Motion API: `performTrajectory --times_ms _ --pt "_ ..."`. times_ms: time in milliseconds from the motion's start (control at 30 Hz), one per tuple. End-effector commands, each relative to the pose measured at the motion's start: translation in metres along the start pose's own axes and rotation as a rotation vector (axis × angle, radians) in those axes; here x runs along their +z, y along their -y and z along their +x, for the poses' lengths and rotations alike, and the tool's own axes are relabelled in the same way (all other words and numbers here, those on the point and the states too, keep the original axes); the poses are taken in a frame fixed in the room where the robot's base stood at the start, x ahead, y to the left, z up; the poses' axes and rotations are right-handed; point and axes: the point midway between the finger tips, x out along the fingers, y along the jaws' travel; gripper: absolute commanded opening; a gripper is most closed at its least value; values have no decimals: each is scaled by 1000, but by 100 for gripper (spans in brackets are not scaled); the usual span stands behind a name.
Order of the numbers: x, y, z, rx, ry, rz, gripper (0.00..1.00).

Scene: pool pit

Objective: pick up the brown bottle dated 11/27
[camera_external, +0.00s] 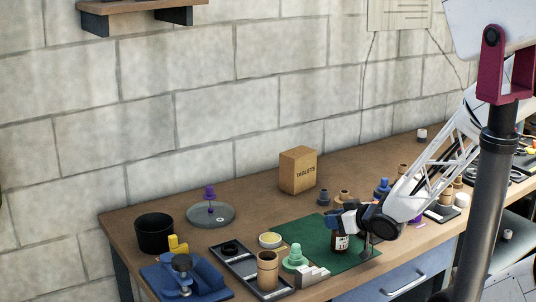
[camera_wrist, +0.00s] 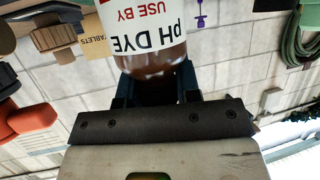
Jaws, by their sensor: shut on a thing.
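A brown bottle (camera_external: 341,243) with a white label is held at my gripper (camera_external: 346,222) over the green mat (camera_external: 311,233). The label in the external view is too small to read fully. In the wrist view the bottle (camera_wrist: 150,52) fills the top middle, its label upside down and reading "pH DYE" and "USE BY"; the date is cut off. My gripper (camera_wrist: 155,82) is shut on the bottle, one finger on each side. I cannot tell whether the bottle's base touches the mat.
A cardboard "TABLETS" box (camera_external: 298,171) stands behind the mat. A blue vise (camera_external: 184,276), a black cup (camera_external: 154,233), a dark tray (camera_external: 243,262), a green stepped piece (camera_external: 295,258) and a grey stepped block (camera_external: 312,277) are to the left. Small bottles (camera_external: 323,196) stand near the gripper.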

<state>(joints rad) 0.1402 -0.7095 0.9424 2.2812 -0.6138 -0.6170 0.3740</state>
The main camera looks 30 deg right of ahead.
Motion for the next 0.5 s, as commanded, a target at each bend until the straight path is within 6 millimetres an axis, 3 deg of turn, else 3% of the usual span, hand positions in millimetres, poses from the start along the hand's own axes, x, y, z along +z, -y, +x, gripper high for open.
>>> performTrajectory --times_ms 500 --pt "-6 0 -2 0 -1 0 4"
